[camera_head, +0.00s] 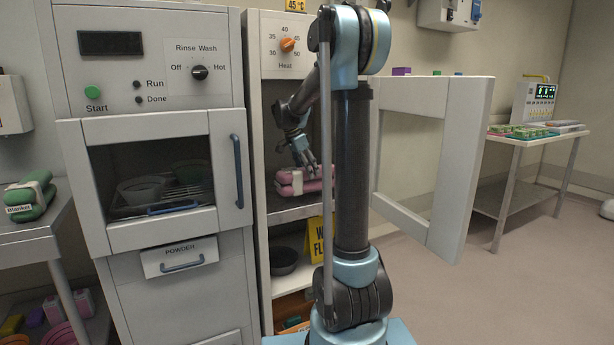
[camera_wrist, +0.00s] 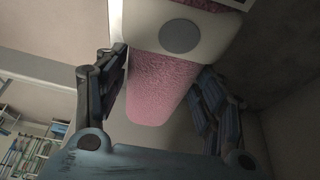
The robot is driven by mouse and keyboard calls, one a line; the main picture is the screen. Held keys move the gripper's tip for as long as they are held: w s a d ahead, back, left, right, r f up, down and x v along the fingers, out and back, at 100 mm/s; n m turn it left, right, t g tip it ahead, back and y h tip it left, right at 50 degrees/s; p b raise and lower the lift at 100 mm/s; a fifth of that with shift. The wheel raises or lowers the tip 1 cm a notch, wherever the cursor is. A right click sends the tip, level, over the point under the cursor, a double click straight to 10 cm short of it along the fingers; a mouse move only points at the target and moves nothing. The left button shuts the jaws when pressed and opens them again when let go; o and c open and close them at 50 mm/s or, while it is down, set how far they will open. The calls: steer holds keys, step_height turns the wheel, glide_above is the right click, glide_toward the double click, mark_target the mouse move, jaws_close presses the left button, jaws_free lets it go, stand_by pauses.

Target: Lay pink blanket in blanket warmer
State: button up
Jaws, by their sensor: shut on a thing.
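The pink blanket (camera_head: 313,181) is a folded bundle at the shelf of the blanket warmer (camera_head: 257,130), a tall cabinet with a Heat dial. My gripper (camera_head: 306,168) is inside the warmer, shut on the blanket from above. In the wrist view the pink blanket (camera_wrist: 158,85) with its pale band lies between my gripper's fingers (camera_wrist: 165,85). The warmer's framed door (camera_head: 455,165) stands wide open to the right. My arm hides part of the warmer's opening and the blanket's right end. I cannot tell whether the blanket rests fully on the shelf.
A washer (camera_head: 165,130) with a shut windowed door stands left of the warmer. A green blanket (camera_head: 28,196) lies on the left table. Below the shelf are a dark bowl (camera_head: 284,261) and a yellow sign (camera_head: 316,245). The floor at right is clear, before a side table (camera_head: 520,143).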

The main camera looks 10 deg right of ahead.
steer(key=shift+f, duration=0.65)
steer(key=shift+w+a+f, duration=0.1)
steer(key=shift+w+f, duration=0.1)
steer(key=shift+f, duration=0.15)
steer(key=o, duration=1.5)
steer(key=shift+r, duration=0.1)
